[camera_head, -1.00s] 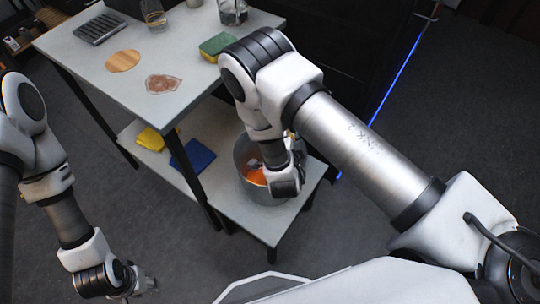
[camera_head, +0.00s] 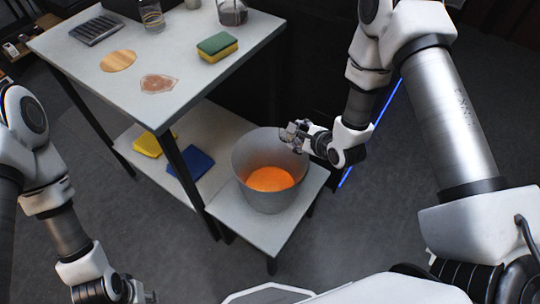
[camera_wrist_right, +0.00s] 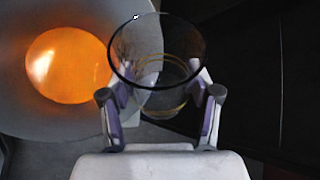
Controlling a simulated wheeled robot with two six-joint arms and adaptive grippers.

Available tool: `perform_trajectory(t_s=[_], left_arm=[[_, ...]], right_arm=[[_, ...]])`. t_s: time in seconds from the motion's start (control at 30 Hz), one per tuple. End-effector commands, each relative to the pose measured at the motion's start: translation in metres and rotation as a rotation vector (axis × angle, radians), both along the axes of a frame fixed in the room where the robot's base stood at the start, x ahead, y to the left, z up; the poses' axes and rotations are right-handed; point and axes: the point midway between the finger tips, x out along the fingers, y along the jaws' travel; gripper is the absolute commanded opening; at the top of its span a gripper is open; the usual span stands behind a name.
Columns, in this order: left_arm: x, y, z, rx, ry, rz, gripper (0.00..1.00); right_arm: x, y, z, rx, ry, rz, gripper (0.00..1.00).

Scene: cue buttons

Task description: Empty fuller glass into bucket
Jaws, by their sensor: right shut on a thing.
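My right gripper (camera_head: 293,136) is shut on a clear glass (camera_wrist_right: 157,50), beside the right rim of the grey bucket (camera_head: 246,160). The right wrist view shows the gripper's fingers (camera_wrist_right: 160,98) on either side of this glass, which looks empty apart from an orange tint low in it. The bucket holds orange liquid (camera_head: 270,179) and stands on the lower shelf; its wall (camera_wrist_right: 100,12) also shows in the right wrist view. My left gripper (camera_head: 146,298) hangs low at the bottom edge, and its fingers are too small to read.
On the table (camera_head: 180,50) stand a clear glass (camera_head: 152,15) and a glass with dark contents (camera_head: 232,13). A green and yellow sponge (camera_head: 217,47), a wooden disc (camera_head: 118,61) and a grey rack (camera_head: 96,29) are there too. Cloths (camera_head: 190,162) lie on the lower shelf (camera_head: 230,206).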

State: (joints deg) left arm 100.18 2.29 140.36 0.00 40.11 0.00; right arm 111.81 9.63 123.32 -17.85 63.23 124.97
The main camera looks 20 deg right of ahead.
Motion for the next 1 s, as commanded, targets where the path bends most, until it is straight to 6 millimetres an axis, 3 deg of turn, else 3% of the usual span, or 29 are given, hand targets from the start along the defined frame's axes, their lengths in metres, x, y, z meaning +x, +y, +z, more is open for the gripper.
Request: perform_trajectory(t_s=[0.2, 0.3, 0.47, 0.6, 1.0], left_arm=[[0.001, 0.0, 0.002, 0.0, -0.001, 0.0, 0.4], [0.001, 0.0, -0.019, 0.0, -0.001, 0.0, 0.4], [0.001, 0.0, -0.022, 0.0, -0.001, 0.0, 0.4], [0.0, 0.0, -0.036, 0.0, -0.001, 0.0, 0.4], [0.001, 0.0, -0.038, 0.0, -0.002, 0.0, 0.4]], right_arm=[[0.004, -0.018, 0.014, 0.257, 0.028, -0.007, 0.18], [0.006, -0.026, -0.001, 0.372, 0.043, -0.004, 0.18], [0.008, -0.038, 0.011, 0.55, 0.066, -0.002, 0.19], [0.008, -0.043, 0.005, 0.666, 0.084, 0.001, 0.19], [0.008, -0.045, 0.007, 0.734, 0.097, 0.002, 0.19]])
